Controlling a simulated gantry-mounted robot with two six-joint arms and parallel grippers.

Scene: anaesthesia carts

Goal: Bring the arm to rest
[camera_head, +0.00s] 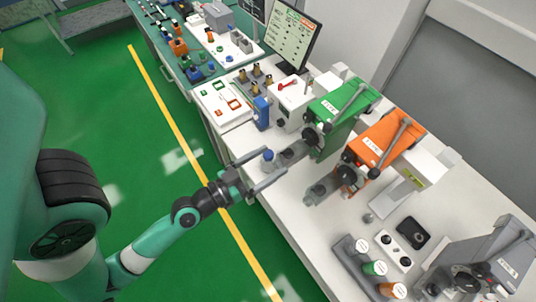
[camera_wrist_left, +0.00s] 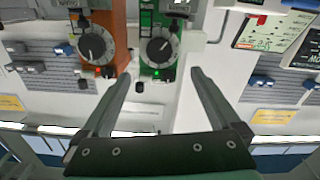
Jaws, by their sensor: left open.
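My left arm comes in from the left in the head view, with its gripper (camera_head: 274,163) at the front edge of the white worktop. The two fingers are spread apart, and I see nothing held between them in the left wrist view (camera_wrist_left: 160,74). The green vaporizer (camera_head: 341,112) stands just beyond the fingertips, with the orange vaporizer (camera_head: 382,143) to its right. In the left wrist view the green unit (camera_wrist_left: 160,45) and orange unit (camera_wrist_left: 100,45) show their dials ahead of the fingers. A small blue-topped item (camera_head: 267,155) appears near the fingers; contact is unclear. My right gripper is not in view.
The worktop (camera_head: 340,235) holds a grey vaporizer (camera_head: 480,262), a rack with several round-topped containers (camera_head: 375,268) and a black device (camera_head: 413,233). A monitor (camera_head: 292,35) and white tray (camera_head: 222,103) stand farther back. The green floor (camera_head: 120,130) beside the worktop is clear.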

